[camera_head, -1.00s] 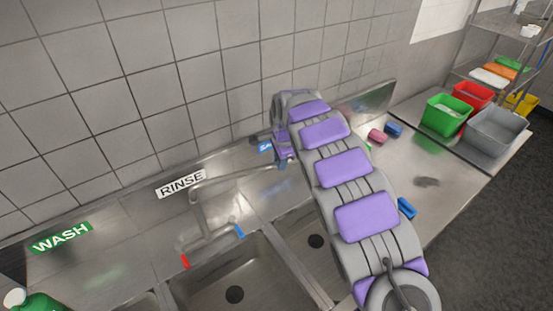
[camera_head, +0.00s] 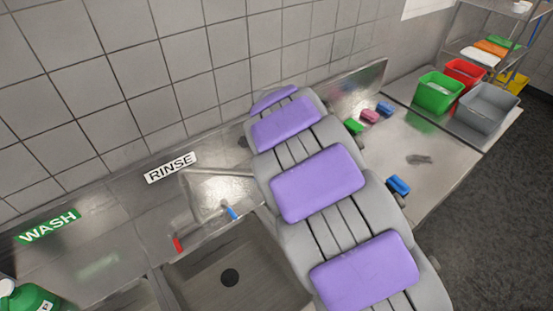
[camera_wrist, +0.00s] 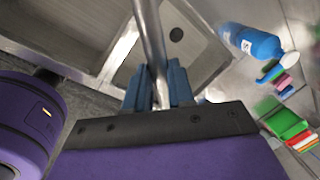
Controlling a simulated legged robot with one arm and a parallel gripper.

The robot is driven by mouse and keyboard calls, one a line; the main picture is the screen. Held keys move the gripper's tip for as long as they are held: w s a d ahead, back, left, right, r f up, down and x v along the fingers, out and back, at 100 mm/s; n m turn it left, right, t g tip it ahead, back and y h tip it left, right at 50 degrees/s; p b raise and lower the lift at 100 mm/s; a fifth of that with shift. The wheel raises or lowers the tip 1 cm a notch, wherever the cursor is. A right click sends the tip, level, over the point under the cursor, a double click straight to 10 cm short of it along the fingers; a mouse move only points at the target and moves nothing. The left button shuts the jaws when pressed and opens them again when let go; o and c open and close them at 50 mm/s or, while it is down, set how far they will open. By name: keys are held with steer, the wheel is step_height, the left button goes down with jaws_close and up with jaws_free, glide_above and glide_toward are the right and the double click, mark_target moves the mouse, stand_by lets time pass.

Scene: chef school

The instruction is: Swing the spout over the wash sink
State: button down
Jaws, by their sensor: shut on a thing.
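The metal spout (camera_head: 222,171) runs from the faucet between the red handle (camera_head: 177,244) and the blue handle (camera_head: 232,212) toward the right, where my arm hides its end. In the wrist view my gripper (camera_wrist: 159,88) has its blue fingers shut on the spout (camera_wrist: 149,35), which passes between them. In the head view my arm covers the gripper. The wash sink (camera_head: 135,298) lies at the lower left, mostly out of frame, under the green WASH label (camera_head: 47,226). The middle basin (camera_head: 258,262) sits below the RINSE label (camera_head: 171,168).
A green bottle (camera_head: 28,299) stands at the lower left. Sponges (camera_head: 369,116) and a blue brush-like item (camera_head: 398,185) lie on the right counter. Green (camera_head: 438,91) and grey (camera_head: 487,106) tubs stand farther right. A blue bottle (camera_wrist: 258,42) shows in the wrist view.

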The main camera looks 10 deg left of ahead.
steer(key=s+m+b, duration=0.1)
steer(key=s+m, duration=0.3)
steer(key=s, duration=0.6)
steer(key=shift+a+h, duration=0.3)
steer(key=shift+r, duration=0.1)
steer(key=c, duration=1)
jaws_free()
steer(key=shift+a, duration=0.15)
steer(key=s+r, duration=0.1)
steer(key=r, duration=0.4)
steer(key=s+r, duration=0.1)
steer(key=r, duration=0.5)
steer(key=s+r, duration=0.1)
steer(key=r, duration=0.4)
steer(key=shift+s+a+r, duration=0.1)
steer(key=shift+a+r, duration=0.3)
